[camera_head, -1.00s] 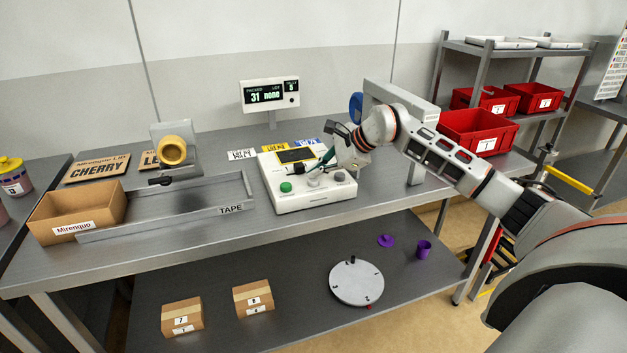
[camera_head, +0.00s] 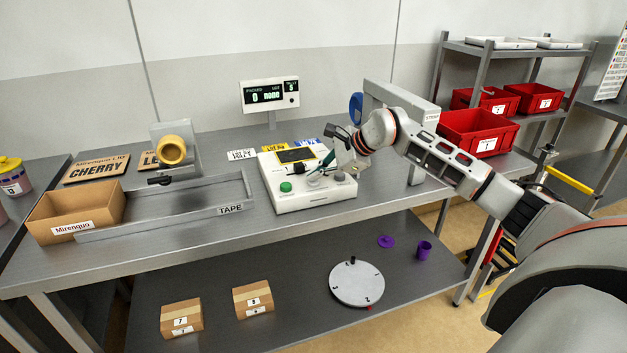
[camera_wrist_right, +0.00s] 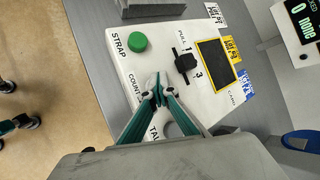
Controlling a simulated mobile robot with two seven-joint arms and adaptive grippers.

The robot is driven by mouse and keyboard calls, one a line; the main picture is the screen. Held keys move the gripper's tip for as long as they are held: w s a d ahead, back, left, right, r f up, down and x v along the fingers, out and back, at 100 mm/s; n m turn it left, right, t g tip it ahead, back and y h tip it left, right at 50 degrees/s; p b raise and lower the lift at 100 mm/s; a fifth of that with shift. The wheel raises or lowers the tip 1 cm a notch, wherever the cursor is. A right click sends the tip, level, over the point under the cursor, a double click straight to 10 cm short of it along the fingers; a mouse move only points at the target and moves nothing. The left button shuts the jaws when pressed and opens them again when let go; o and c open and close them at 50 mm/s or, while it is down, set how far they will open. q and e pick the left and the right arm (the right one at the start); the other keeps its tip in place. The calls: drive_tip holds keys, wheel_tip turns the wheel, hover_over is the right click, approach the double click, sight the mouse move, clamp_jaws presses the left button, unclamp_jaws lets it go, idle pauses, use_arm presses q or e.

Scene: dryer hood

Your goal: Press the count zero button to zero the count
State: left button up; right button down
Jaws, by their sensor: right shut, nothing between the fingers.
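The white control box (camera_head: 318,198) stands on the bench. Its pale count button (camera_head: 313,182) is partly hidden by the fingertips of my right gripper (camera_head: 319,171). In the wrist view the shut, empty teal fingers (camera_wrist_right: 157,90) are at this button, beside the lettering "COUNT"; whether they touch it I cannot tell. The green strap button (camera_head: 286,187) is to the left and a grey button (camera_head: 340,177) to the right. The display (camera_head: 269,96) behind reads 0 and "none", with 5 in its right field. My left gripper is not in view.
A black knob (camera_wrist_right: 186,62) and a dark yellow-edged panel (camera_wrist_right: 215,65) are close to the fingers. A tape dispenser (camera_head: 173,150), a Mirenquo carton (camera_head: 77,212) and a metal rail are on the left. A grey arch (camera_head: 416,165) and red bins (camera_head: 477,133) are on the right.

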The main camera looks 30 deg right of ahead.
sight(316, 182)
drive_tip(key=shift+f, duration=0.3)
idle(0.4)
drive_tip(key=shift+r+p, duration=0.8)
drive_tip(key=shift+r, duration=0.5)
drive_tip(key=shift+r+p, duration=1.95)
drive_tip(key=shift+r, duration=0.6)
